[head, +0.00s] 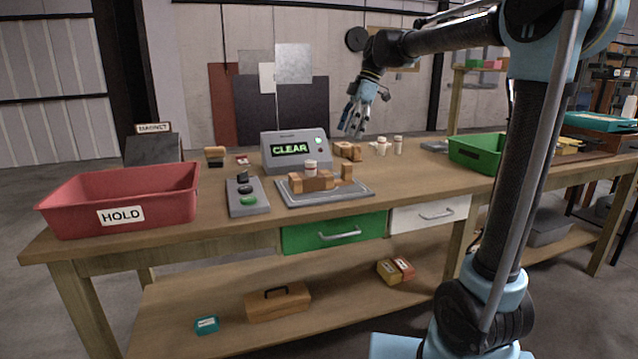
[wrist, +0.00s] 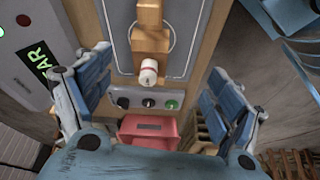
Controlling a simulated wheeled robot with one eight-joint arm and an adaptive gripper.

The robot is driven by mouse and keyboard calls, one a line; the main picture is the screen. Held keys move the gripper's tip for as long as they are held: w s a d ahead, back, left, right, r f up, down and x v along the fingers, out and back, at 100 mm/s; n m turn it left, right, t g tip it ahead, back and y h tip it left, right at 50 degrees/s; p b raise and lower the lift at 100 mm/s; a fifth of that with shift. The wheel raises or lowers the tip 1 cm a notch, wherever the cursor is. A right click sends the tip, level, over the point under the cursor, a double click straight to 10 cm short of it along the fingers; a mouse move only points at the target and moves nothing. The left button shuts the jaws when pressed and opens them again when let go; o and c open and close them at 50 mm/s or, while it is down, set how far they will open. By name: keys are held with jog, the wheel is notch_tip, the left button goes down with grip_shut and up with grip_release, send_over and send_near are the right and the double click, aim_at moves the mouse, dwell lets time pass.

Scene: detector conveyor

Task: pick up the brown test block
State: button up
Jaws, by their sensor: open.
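Several brown wooden blocks (head: 318,181) stand on a grey plate (head: 367,193) in the middle of the bench. A white cylinder with a red band (head: 310,166) sits on or among them. One taller block (head: 347,172) stands at the plate's right side. I cannot tell which is the test block. In the wrist view, brown blocks (wrist: 151,42) and the white cylinder (wrist: 149,72) show between my fingers. My gripper (head: 354,122) is open and empty, above the back of the bench; its spread fingers also show in the wrist view (wrist: 158,62).
A display reading CLEAR (head: 295,151) stands behind the plate. A button box (head: 247,196) and red HOLD bin (head: 122,199) are left. More brown pieces (head: 347,151) and small white pieces (head: 398,145) lie behind. A green bin (head: 478,152) is right.

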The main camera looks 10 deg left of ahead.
jog(key=w+a+n, duration=0.1)
jog(key=a+n, duration=0.1)
jog(key=a, duration=0.1)
send_near(319, 173)
jog(key=x, duration=0.5)
jog(key=shift+w+a+f, duration=0.15)
jog(key=shift+w, duration=0.1)
jog(key=shift+s+x, duration=0.2)
jog(key=shift+x, duration=1.15)
jog(key=shift+s+x, duration=0.2)
jog(key=shift+x, duration=1.15)
jog(key=c, duration=1.4)
